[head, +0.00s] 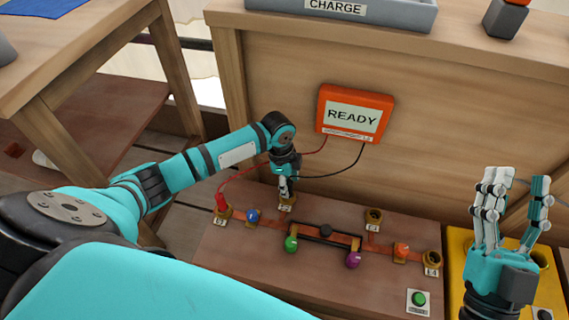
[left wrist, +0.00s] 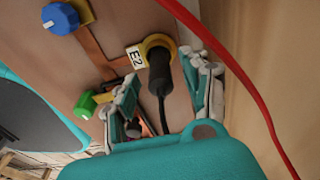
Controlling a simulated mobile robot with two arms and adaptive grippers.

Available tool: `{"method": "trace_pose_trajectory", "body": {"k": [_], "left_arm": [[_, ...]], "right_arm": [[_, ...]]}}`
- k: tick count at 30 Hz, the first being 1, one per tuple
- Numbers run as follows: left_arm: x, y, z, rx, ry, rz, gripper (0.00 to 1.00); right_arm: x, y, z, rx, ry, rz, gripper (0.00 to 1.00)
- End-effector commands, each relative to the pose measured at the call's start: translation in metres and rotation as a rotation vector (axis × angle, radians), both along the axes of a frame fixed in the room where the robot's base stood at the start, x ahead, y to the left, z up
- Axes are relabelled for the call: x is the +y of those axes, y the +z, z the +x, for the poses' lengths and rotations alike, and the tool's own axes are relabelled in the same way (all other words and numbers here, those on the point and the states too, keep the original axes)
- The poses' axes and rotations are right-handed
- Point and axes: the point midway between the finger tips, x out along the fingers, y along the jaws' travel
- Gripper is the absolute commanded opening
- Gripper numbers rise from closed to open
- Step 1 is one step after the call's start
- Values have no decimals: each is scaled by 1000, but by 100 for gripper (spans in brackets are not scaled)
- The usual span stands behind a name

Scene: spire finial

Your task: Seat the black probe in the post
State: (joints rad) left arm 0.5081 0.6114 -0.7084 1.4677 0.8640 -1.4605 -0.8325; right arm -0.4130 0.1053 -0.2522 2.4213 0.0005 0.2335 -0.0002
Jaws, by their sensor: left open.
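The black probe (left wrist: 160,76) stands with its lower end at the brass post labelled E2 (left wrist: 157,42) in the left wrist view; its tip is hidden inside the ring. Its black cable trails back from it. My left gripper (head: 284,192) is over that post in the head view, where it mostly hides the probe. In the left wrist view its fingers (left wrist: 165,92) are spread, one on each side of the probe, apart from it. My right gripper (head: 516,190) is at the right with its fingers up, spread and empty.
An orange meter (head: 354,114) reading READY hangs on the wooden panel. A red probe (head: 222,202) stands in the left post, with a red lead. The board (head: 240,255) bears coloured knobs, a black bar, empty posts (head: 374,217) and a green button (head: 419,299).

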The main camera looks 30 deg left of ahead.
Motion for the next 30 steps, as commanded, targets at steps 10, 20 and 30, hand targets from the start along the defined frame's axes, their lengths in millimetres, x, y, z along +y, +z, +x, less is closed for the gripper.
{"method": "trace_pose_trajectory", "body": {"k": [10, 20, 30], "left_arm": [[6, 48, -1, -2, 0, 0, 48], [10, 89, -2, -1, -1, 0, 48], [4, 102, -5, -13, 3, -13, 48]], "right_arm": [[-2, -62, 31, 411, -25, -116, 40], [-12, -130, 29, 785, -46, -213, 40], [-19, -162, 18, 956, -54, -255, 40]]}}
